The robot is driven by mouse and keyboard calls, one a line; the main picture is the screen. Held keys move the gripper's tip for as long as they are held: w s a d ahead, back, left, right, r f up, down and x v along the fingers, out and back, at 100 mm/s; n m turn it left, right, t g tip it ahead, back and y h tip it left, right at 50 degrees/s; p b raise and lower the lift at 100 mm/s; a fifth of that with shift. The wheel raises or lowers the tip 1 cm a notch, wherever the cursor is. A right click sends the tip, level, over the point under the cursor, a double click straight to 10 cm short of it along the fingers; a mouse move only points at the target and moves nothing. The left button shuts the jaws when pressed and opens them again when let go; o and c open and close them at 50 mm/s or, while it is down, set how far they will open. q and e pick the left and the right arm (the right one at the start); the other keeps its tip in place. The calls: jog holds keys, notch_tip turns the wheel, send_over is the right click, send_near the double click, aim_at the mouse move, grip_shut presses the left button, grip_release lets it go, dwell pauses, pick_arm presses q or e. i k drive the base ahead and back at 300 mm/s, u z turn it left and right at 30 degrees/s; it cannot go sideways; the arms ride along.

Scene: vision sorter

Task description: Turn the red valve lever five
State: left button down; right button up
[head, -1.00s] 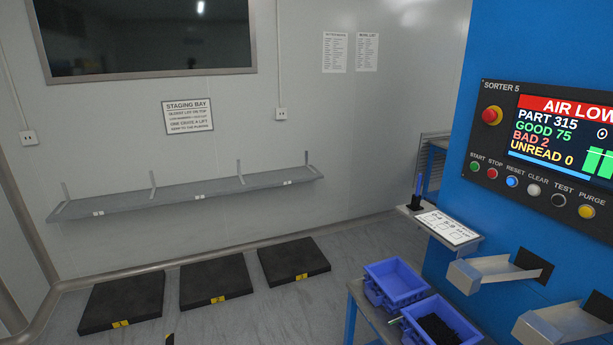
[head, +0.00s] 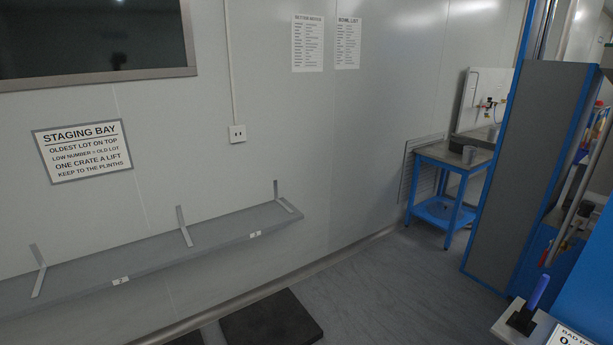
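A white wall panel (head: 483,98) stands at the back right with small pipework on it. A tiny red part (head: 489,104) shows on that pipework. It is too small and far away to tell if it is the red valve lever or how it is turned. Neither of my grippers is in view.
A small shelf (head: 515,335) with a blue-handled item (head: 530,300) is at lower right. The floor (head: 390,280) between is clear.

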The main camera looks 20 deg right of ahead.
aim_at(545, 253)
jog(key=i, duration=1.65)
jog(key=z, duration=3.15)
